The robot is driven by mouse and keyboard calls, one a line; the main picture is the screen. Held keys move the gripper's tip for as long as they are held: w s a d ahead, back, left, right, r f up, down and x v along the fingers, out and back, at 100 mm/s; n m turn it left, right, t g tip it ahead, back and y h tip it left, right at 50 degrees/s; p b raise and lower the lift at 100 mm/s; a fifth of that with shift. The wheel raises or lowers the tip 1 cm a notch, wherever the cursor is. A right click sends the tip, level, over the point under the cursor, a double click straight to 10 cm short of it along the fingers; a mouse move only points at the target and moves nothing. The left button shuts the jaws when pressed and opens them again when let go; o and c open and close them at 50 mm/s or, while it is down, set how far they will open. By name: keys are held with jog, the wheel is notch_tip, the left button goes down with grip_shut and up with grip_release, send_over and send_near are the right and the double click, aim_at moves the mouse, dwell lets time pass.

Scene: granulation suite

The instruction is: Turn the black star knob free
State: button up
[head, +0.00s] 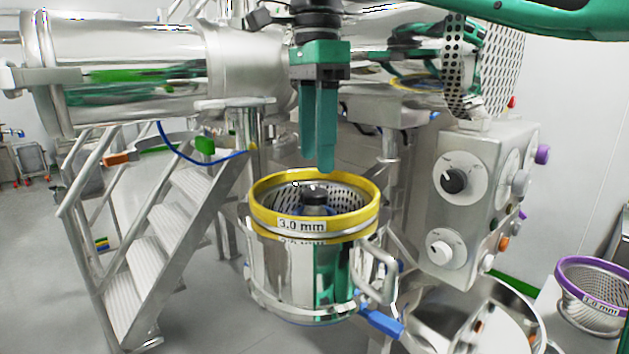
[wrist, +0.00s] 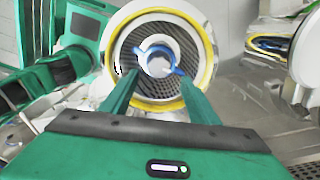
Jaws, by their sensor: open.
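A black knob (head: 315,195) stands at the centre of a perforated sieve basket with a yellow rim (head: 262,190) labelled 3.0 mm. Its star shape cannot be made out. My gripper (head: 317,160) points down above the basket, open and empty, with its fingertips above the knob and apart from it. In the wrist view, the yellow rim (wrist: 207,75) lies beyond my gripper (wrist: 156,78). A pale, shiny round top with a blue ring (wrist: 177,60) shows at the basket's centre, roughly between the fingers.
The basket sits in a steel housing (head: 290,265) with a side handle and a blue lever (head: 382,322). A control box (head: 470,205) with a black dial (head: 454,180) stands right. A purple-rimmed sieve (head: 590,300) is at far right. Steps (head: 170,240) stand left.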

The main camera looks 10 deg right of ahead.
aim_at(315, 190)
notch_tip(315, 190, down, 6)
jog(key=shift+s+r, duration=0.1)
dwell(0.4)
jog(key=c, duration=1)
